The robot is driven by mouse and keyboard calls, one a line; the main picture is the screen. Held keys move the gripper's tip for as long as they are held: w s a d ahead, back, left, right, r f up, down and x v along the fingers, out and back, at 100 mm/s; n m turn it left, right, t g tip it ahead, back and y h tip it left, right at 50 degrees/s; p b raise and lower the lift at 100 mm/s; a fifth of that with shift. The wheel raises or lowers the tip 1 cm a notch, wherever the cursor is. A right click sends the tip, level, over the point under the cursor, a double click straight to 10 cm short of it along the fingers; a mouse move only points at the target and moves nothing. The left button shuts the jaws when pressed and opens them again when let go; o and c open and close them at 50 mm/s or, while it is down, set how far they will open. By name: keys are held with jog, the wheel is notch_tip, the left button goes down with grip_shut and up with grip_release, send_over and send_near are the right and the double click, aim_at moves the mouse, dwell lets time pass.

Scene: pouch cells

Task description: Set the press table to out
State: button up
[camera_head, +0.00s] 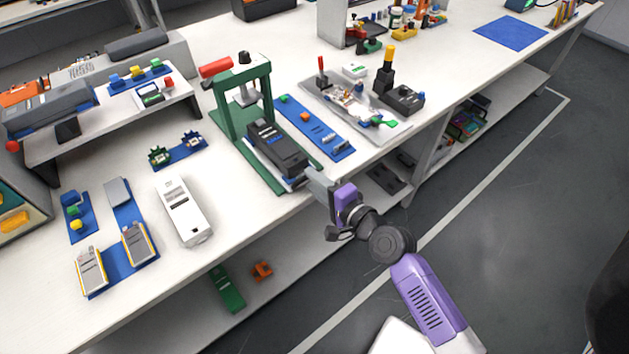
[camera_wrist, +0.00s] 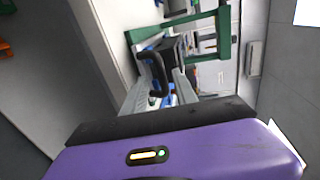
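The press (camera_head: 243,95) is a green frame with a red lever, standing on a green base at the table's front edge. Its press table (camera_head: 278,148) is a dark block on the base, reaching forward from under the frame toward the edge. In the wrist view, the green frame (camera_wrist: 222,35) stands beyond a black loop handle (camera_wrist: 157,72) at the block's near end. My gripper (camera_head: 311,182) is at that near end, over the table's edge. In the wrist view, my gripper (camera_wrist: 162,88) has its two grey fingers apart, with the handle between them. Contact with the handle is unclear.
A blue strip with small parts (camera_head: 315,128) and a grey tray of tools (camera_head: 355,105) lie right of the press. A white device (camera_head: 183,210) lies to its left. A lower shelf (camera_head: 190,300) runs under the table. The floor (camera_head: 500,180) in front is clear.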

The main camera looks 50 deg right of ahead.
jog(key=shift+s, duration=0.1)
jog(key=b+v, duration=0.1)
jog(key=v, duration=0.6)
jog(key=shift+s, duration=0.25)
jog(key=shift+a+r, duration=0.1)
jog(key=shift+a, duration=0.05)
dwell(0.4)
jog(key=s+a+r+n+y, duration=0.2)
jog(key=s+a+r+n, duration=0.1)
jog(key=s+a+n, duration=0.5)
jog(key=s+a+r+n+y, duration=0.2)
jog(key=s+a+r+n, duration=0.2)
jog(key=s+a+n, duration=0.5)
jog(key=a+n, duration=0.1)
jog(key=n, duration=0.3)
jog(key=shift+s, duration=0.15)
